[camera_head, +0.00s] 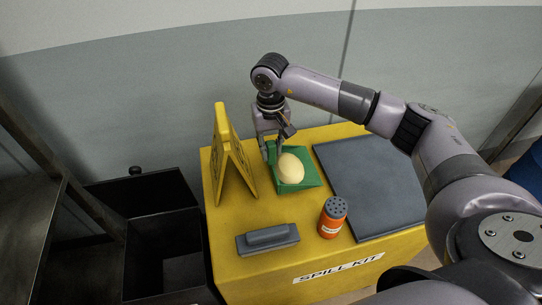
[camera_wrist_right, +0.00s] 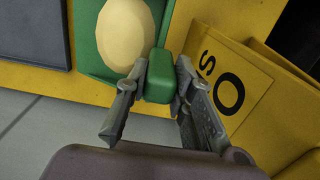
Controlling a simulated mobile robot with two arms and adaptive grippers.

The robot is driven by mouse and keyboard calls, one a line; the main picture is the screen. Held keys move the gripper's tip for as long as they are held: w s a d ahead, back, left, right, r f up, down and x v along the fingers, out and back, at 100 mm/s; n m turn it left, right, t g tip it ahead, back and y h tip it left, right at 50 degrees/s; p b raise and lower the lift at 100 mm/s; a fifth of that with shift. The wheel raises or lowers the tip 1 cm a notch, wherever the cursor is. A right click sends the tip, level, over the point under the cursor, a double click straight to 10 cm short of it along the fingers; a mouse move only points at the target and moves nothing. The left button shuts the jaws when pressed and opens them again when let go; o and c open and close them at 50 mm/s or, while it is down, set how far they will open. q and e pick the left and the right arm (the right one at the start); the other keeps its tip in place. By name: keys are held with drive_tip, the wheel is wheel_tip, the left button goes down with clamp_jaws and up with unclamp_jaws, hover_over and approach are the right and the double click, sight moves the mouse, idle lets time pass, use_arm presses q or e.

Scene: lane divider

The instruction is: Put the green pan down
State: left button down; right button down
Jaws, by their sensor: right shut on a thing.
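The green pan (camera_head: 311,179) is at the back middle of the yellow spill kit box (camera_head: 228,240). A pale yellow, egg-shaped lump (camera_head: 290,168) lies in it; this lump also shows in the right wrist view (camera_wrist_right: 126,34). My right gripper (camera_head: 272,150) comes down at the pan's back left edge. In the right wrist view its fingers (camera_wrist_right: 160,78) are shut on both sides of the pan's green handle (camera_wrist_right: 157,82). The pan looks level, on or just above the box top; I cannot tell if it touches. My left gripper is not in view.
A yellow folding sign (camera_head: 226,155) stands close left of the pan. A grey mat (camera_head: 370,185) lies to the right. An orange shaker (camera_head: 332,218) and a grey block (camera_head: 267,239) are in front. A black open bin (camera_head: 160,250) stands left of the box.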

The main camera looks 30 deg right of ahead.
sight(271, 158)
wheel_tip(271, 158, down, 4)
drive_tip(key=shift+f+p, duration=0.25)
drive_tip(key=shift+p, duration=0.15)
drive_tip(key=shift+f, duration=0.25)
drive_tip(key=c, duration=1.4)
unclamp_jaws()
drive_tip(key=shift+o, duration=0.2)
drive_tip(key=shift+r, duration=0.3)
wheel_tip(271, 158, up, 10)
drive_tip(key=b, duration=0.2)
drive_tip(key=shift+r+b, duration=0.25)
drive_tip(key=shift+b, duration=0.05)
drive_tip(key=shift+r, duration=0.6)
